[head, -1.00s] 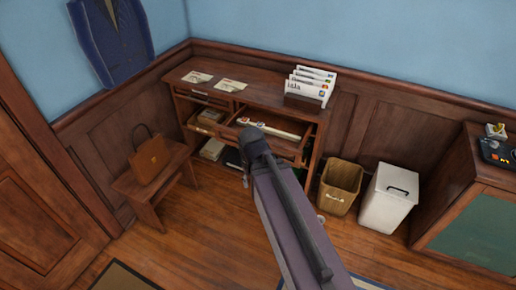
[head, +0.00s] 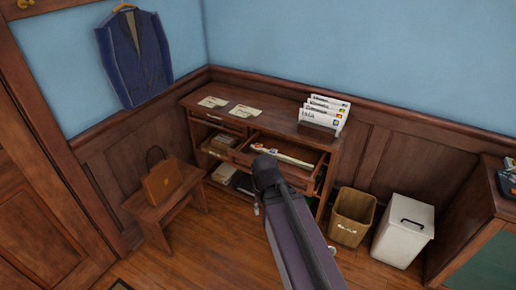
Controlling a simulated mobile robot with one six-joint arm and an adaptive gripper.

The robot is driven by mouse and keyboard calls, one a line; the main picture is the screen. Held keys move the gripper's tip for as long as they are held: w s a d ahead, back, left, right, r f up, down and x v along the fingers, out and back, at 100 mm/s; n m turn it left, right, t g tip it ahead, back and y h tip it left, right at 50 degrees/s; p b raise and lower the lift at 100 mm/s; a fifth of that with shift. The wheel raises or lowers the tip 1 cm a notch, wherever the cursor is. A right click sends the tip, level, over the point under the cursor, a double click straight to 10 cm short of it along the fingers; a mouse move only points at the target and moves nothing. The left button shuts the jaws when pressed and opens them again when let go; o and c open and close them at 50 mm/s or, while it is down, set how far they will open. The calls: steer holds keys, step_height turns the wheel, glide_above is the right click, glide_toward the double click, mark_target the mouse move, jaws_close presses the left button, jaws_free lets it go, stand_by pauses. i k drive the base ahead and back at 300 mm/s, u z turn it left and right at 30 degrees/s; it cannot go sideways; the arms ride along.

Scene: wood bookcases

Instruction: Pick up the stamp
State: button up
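I cannot make out a stamp for certain. An open drawer (head: 308,178) of the wooden desk holds a long pale item (head: 293,160) and a small red-and-white item (head: 259,147) at its left end, too small to identify. My arm reaches up from the bottom of the head view, and its dark joint covers the drawer's front left part. My gripper cannot be made out; it seems hidden behind my arm.
The desk (head: 275,117) carries papers (head: 247,111) and a letter rack (head: 318,131). A stool (head: 158,203) with a brown bag (head: 162,182) stands left. A brown bin (head: 351,217) and white bin (head: 402,232) stand right. Floor (head: 205,245) is clear between stool and arm.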

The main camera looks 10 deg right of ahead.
mark_target(273, 152)
steer(key=k, duration=1.35)
steer(key=u, duration=0.4)
steer(key=i, duration=0.85)
steer(key=u, duration=0.4)
steer(key=i, duration=1.5)
steer(key=z, duration=1)
steer(key=i, duration=0.45)
steer(key=z, duration=0.15)
